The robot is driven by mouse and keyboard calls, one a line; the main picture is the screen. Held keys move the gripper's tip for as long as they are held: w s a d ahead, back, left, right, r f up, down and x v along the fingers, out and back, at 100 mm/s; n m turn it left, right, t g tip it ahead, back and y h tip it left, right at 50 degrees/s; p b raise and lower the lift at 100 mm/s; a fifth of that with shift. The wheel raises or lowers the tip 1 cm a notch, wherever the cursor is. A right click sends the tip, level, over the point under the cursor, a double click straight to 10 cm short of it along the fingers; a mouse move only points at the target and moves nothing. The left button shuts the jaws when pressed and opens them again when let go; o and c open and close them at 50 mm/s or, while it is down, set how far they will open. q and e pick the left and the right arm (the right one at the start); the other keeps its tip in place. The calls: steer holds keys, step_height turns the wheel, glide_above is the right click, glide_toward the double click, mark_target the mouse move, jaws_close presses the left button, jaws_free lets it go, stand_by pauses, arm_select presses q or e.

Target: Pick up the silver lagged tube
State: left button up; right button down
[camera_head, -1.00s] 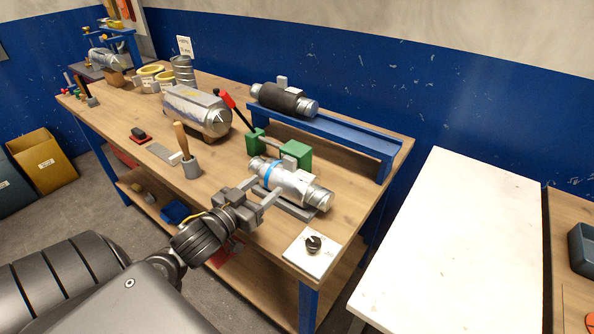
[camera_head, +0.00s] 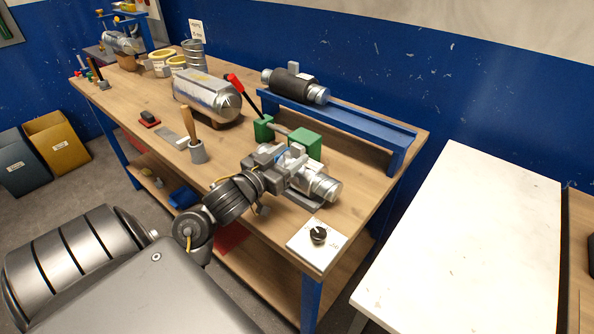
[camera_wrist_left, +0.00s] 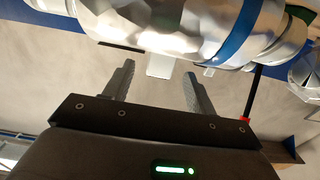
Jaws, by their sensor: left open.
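The silver lagged tube (camera_head: 320,184) lies on a grey support near the front right of the wooden bench, partly hidden behind my gripper. In the left wrist view the silver tube (camera_wrist_left: 165,22) crosses the top of the picture, with a blue band around it. My left gripper (camera_head: 286,164) is open at the tube's near side. In the left wrist view its two fingers (camera_wrist_left: 157,82) stand apart and point toward the tube, with no tube between them. I cannot tell whether they touch it. My right gripper is not in view.
A green block device with a red-handled lever (camera_head: 245,95) stands just behind the tube. A white plate with a black knob (camera_head: 318,236) sits at the front right. A dark-wrapped tube (camera_head: 294,85) rests on a blue rail (camera_head: 350,121). A wooden-handled tool (camera_head: 191,135) stands left.

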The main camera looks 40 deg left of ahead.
mark_target(295, 152)
arm_select(q)
steer(key=w, duration=0.5)
steer(key=shift+f, duration=0.15)
steer(key=shift+a, duration=0.1)
steer(key=shift+c, duration=0.3)
jaws_close()
